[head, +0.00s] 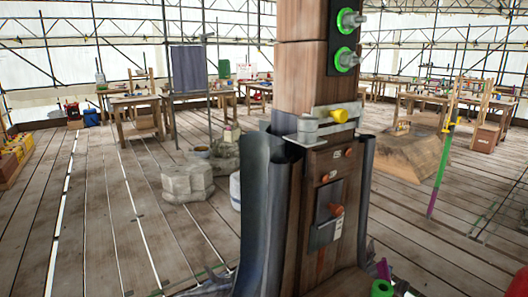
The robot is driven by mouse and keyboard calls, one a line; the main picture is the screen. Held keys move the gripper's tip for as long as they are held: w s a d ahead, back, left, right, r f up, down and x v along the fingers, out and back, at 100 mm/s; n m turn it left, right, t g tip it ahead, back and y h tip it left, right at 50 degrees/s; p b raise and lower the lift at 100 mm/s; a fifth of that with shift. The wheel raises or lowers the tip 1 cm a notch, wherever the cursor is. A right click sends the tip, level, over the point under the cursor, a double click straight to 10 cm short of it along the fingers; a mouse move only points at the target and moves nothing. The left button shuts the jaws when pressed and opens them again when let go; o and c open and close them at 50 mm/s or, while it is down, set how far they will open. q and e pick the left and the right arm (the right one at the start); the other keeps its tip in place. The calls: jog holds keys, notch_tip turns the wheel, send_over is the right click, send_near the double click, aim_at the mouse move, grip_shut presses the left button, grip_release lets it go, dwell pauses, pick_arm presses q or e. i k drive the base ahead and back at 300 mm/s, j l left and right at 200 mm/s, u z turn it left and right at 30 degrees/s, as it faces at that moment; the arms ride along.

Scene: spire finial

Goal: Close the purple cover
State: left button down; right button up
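A wooden post (308,75) stands upright close in front of me. A dark slate-grey curved cover (262,215) stands around its lower part and is parted at the front, so the wood shows between its edges. Its right side (355,200) also shows. I see no clearly purple cover; this dark one is the only cover on the post. The exposed front carries orange knobs (336,209), small labels and a dark plate. Above them is a metal bracket with a yellow knob (340,116). I cannot make out either gripper in the head view.
Green rings with metal bolts (347,60) stick out high on the post. A green and purple pole (440,175) stands at right. Stone blocks (188,182) lie at left, and a wooden block (410,155) behind. Workbenches line the back. The plank floor at left is mostly clear.

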aim_at(380, 270)
jog(key=k+l+z, duration=0.1)
jog(key=z, duration=0.35)
jog(key=k+l+z, duration=0.1)
jog(key=z, duration=0.3)
jog(key=i+l, duration=0.2)
jog(key=l, duration=0.15)
jog(key=i+l, duration=0.2)
jog(key=l, duration=0.15)
jog(key=i+l, duration=0.2)
jog(key=l, duration=0.2)
jog(key=i+l, duration=0.2)
jog(key=l, duration=0.15)
jog(key=i+l, duration=0.2)
jog(key=l, duration=0.15)
